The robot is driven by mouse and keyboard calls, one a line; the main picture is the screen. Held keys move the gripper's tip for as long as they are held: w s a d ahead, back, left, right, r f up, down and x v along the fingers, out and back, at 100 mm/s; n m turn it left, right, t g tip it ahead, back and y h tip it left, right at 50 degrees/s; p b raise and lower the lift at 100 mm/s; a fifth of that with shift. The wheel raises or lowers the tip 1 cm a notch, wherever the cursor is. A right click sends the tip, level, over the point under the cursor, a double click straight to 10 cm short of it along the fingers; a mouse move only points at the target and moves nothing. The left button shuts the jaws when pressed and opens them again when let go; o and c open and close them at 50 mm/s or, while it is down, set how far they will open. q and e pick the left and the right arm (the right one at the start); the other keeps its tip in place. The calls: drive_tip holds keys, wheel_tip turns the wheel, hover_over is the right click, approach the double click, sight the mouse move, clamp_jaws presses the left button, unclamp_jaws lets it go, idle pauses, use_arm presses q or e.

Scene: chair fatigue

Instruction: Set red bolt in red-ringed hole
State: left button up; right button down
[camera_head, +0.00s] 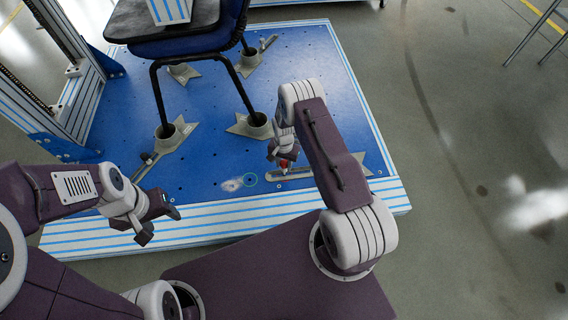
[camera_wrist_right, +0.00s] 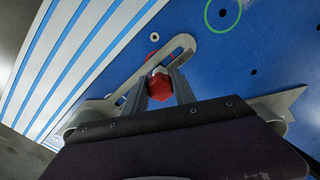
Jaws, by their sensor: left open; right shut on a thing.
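My right gripper (camera_head: 284,162) is shut on the red bolt (camera_head: 284,165), above the slotted grey bracket (camera_head: 310,172) at the front right of the blue plate. In the right wrist view the bolt's red head (camera_wrist_right: 160,88) sits between the fingers (camera_wrist_right: 159,92), with a pale shank pointing toward the plate. Red patches (camera_wrist_right: 154,37) show beside and through the bracket's slot, behind the bolt; they look like part of a red ring, and its hole is hidden. My left gripper (camera_head: 158,225) is open and empty over the front left of the platform.
A green-ringed hole (camera_head: 250,180) lies left of the bracket and also shows in the right wrist view (camera_wrist_right: 223,15). A chair (camera_head: 190,45) stands on the plate with its legs in grey cup brackets (camera_head: 252,126). A striped frame (camera_head: 75,100) rises at the left.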

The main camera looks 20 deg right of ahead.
sight(284, 169)
drive_tip(key=shift+f+b, duration=1.6)
drive_tip(key=shift+f, duration=0.45)
drive_tip(key=c, duration=0.9)
unclamp_jaws()
drive_tip(key=shift+c, duration=0.2)
drive_tip(key=shift+r, duration=0.1)
wheel_tip(284, 169, up, 8)
drive_tip(key=p, duration=0.5)
drive_tip(key=shift+p, duration=0.4)
drive_tip(key=shift+r, duration=0.5)
